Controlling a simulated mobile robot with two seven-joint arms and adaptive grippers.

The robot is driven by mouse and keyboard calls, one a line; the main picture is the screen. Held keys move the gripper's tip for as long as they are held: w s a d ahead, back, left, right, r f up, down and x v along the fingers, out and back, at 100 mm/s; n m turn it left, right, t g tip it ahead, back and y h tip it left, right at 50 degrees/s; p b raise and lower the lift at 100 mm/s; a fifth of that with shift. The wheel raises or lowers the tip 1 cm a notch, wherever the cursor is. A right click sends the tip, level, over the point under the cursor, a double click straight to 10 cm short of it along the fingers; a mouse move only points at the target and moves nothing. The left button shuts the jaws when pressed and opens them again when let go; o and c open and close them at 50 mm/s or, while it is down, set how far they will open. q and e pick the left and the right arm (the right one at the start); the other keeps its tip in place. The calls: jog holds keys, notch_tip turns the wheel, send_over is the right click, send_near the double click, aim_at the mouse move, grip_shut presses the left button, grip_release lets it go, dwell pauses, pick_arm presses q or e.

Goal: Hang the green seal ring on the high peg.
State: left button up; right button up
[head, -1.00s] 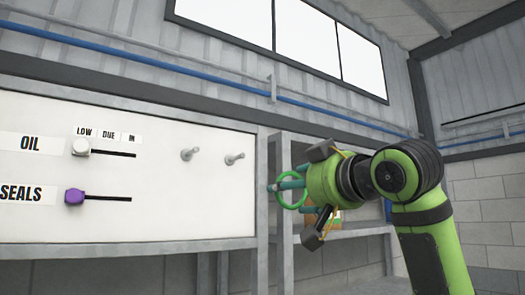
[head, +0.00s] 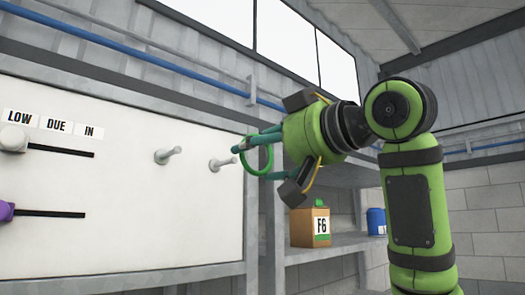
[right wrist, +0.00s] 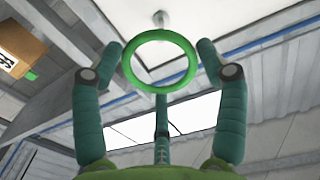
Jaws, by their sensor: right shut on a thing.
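A green seal ring (head: 270,161) is held at the fingertips of my right gripper (head: 243,148), in front of the white board. In the right wrist view the ring (right wrist: 191,65) shows as a full circle between the teal fingers of the gripper (right wrist: 160,62). Two pale pegs stick out of the board: a left one (head: 167,156) and a right one (head: 221,164). They look close in height; I cannot tell which is the high peg. The ring is just right of the right peg's tip and looks apart from it. One peg (right wrist: 160,18) shows above the ring in the wrist view. My left gripper is not in view.
At the board's left are slots with a white knob (head: 14,139) and a purple knob (head: 6,211). Behind my right arm, a shelf (head: 340,244) holds an F6 box (head: 303,228) and a blue container (head: 376,222). A metal post (head: 272,215) edges the board.

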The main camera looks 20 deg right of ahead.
aim_at(233, 163)
jog(key=x, duration=0.2)
jog(key=shift+w+a+f, duration=0.1)
jog(key=shift+w+f, duration=0.1)
jog(key=shift+w, duration=0.1)
jog(key=shift+p+x, duration=0.5)
jog(key=shift+x, duration=0.3)
jog(key=shift+p+x, duration=0.35)
jog(key=shift+x, duration=0.55)
jog(key=shift+p+x, duration=0.5)
jog(key=shift+x, duration=0.75)
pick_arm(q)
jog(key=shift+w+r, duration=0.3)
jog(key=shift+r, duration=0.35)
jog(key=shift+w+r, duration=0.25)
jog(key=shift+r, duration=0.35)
pick_arm(e)
jog(key=shift+w+a+f, duration=0.25)
jog(key=shift+w+f, duration=0.25)
jog(key=shift+f, duration=0.1)
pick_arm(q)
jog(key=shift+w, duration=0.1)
